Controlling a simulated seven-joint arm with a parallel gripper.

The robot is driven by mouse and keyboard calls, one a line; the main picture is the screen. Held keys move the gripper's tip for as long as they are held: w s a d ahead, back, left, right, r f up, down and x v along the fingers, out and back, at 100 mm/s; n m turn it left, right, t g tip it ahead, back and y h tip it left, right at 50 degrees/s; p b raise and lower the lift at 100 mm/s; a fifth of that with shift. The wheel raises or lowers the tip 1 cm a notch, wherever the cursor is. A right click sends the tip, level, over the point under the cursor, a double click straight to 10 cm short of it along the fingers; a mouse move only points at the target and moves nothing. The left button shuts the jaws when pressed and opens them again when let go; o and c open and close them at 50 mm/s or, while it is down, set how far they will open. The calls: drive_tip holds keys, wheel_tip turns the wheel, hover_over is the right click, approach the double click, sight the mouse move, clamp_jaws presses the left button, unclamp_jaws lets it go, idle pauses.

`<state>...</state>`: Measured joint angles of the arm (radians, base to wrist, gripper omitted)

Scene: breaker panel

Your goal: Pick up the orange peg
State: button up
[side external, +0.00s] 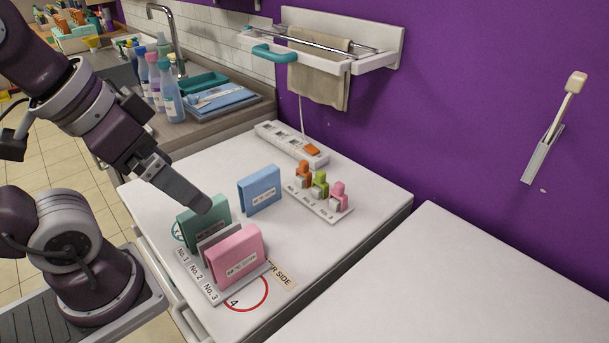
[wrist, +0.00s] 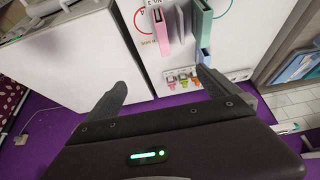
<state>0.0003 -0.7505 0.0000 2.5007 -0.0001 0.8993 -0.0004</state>
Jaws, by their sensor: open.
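The orange peg (side external: 303,172) stands upright at the left end of a small white rack (side external: 330,214), beside a green peg (side external: 320,184) and a pink peg (side external: 338,194). In the wrist view the orange peg (wrist: 195,81) is small and far off, near the right fingertip in the picture. My gripper (side external: 203,205) is above the table's left part, close to the green case, well left of the pegs and apart from them. In the wrist view my gripper (wrist: 162,80) is open with nothing between its fingers.
A green case (side external: 200,222) and a pink case (side external: 235,258) stand in a numbered holder (side external: 215,290). A blue case (side external: 260,190) stands between it and the pegs. A power strip (side external: 292,143) lies near the purple wall.

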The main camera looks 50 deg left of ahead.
drive_tip(key=c, duration=1.2)
drive_tip(key=shift+o, duration=0.2)
